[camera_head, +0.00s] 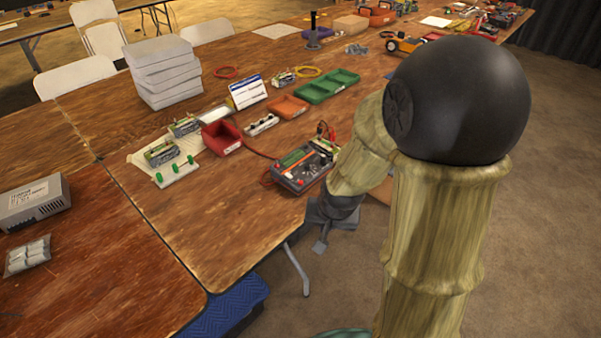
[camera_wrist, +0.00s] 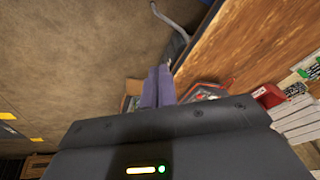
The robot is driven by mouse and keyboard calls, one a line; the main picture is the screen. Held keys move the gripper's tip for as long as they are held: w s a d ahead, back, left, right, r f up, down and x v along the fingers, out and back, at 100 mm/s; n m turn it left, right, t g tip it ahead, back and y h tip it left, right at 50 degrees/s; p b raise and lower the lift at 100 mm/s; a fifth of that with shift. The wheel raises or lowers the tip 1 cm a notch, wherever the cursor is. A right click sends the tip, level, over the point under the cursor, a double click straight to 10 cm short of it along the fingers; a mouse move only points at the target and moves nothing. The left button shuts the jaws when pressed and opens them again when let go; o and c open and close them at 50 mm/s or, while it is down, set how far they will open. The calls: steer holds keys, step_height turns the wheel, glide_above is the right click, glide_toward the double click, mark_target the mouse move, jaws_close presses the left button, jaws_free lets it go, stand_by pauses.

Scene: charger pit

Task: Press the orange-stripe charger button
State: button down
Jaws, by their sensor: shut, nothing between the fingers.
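A dark grey charger unit (camera_head: 304,167) lies near the table's right edge in the head view, with a green stripe and an orange stripe on its top. Its buttons are too small to make out. Part of what looks like the same unit (camera_wrist: 205,92) shows beyond my gripper in the wrist view. My gripper (camera_head: 322,240) hangs just off the table edge, in front of the unit and apart from it. In the wrist view its fingers (camera_wrist: 158,87) are together and empty.
A red bin (camera_head: 222,137), an orange tray (camera_head: 288,106) and green trays (camera_head: 327,86) stand behind the charger. Red and dark leads lie around it. The wooden table (camera_head: 205,220) is bare in front. A table leg (camera_head: 297,270) stands below the edge.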

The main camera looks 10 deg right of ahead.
steer(key=w+r+m+t+y+p, duration=0.2)
steer(key=w+r+m+t+p, duration=0.1)
steer(key=w+m+p, duration=0.75)
steer(key=r+m+t+y+p, duration=0.2)
steer(key=m+t+p, duration=0.2)
steer(key=m+p, duration=0.45)
glide_above(301, 182)
steer(key=s+d, duration=0.2)
steer(key=s, duration=0.1)
steer(key=shift+a+f+m, duration=0.1)
steer(key=shift+f+m, duration=0.1)
steer(key=shift+m, duration=0.2)
steer(key=f+b, duration=0.2)
steer(key=f, duration=0.1)
steer(key=w+f+b, duration=0.1)
steer(key=f+b, duration=0.1)
steer(key=a+f+b, duration=0.1)
steer(key=f+b, duration=0.2)
steer(key=shift+w+f, duration=0.15)
steer(key=shift+f, duration=0.2)
steer(key=shift+f, duration=0.1)
steer(key=shift+w+f, duration=0.1)
steer(key=shift+f, duration=0.15)
